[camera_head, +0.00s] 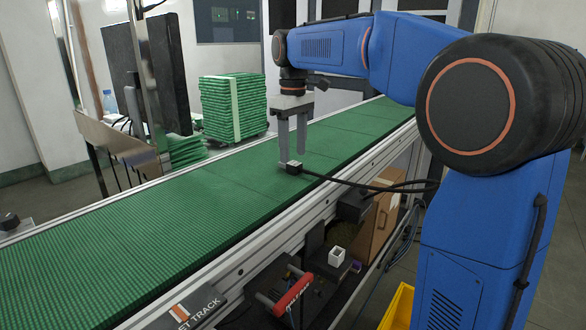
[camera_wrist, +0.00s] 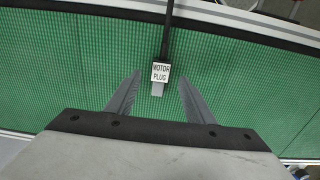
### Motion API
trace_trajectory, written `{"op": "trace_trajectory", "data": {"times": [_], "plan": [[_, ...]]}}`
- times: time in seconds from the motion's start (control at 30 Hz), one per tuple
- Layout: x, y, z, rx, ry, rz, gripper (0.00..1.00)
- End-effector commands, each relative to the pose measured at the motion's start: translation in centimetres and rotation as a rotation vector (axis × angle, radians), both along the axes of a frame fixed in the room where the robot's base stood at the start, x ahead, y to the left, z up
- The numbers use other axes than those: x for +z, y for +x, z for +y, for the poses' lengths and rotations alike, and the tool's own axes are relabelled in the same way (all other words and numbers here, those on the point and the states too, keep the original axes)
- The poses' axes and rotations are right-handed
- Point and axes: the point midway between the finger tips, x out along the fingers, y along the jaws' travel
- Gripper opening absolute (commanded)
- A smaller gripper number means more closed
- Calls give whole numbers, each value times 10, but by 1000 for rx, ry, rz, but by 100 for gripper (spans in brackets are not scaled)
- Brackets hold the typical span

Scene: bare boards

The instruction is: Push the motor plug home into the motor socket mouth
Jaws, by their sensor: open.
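The motor plug (camera_head: 294,167) is a small block on the green belt, with a black cable running off to the right. In the wrist view the plug (camera_wrist: 161,73) has a white face reading "MOTOR PLUG" and a light grey end (camera_wrist: 157,90) toward my gripper. My gripper (camera_head: 292,157) points down over the belt. I cannot make out a socket mouth for certain.
The green conveyor belt (camera_head: 130,240) is otherwise clear around the plug. A dark box (camera_head: 352,207) is on the conveyor's near side. Below are a white open block (camera_head: 337,256), a red-handled tool (camera_head: 294,293) and a cardboard box (camera_head: 376,222). A metal frame stands at the far left edge.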

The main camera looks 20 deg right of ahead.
Motion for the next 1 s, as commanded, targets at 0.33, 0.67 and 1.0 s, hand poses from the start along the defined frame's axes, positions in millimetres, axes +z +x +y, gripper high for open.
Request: {"op": "trace_trajectory", "data": {"times": [0.33, 0.67, 1.0], "plan": [[-28, 0, 0, 0, 0, 0, 48], [-28, 0, 0, 0, 0, 0, 10], [-26, 0, 0, 0, 0, 0, 4]]}}
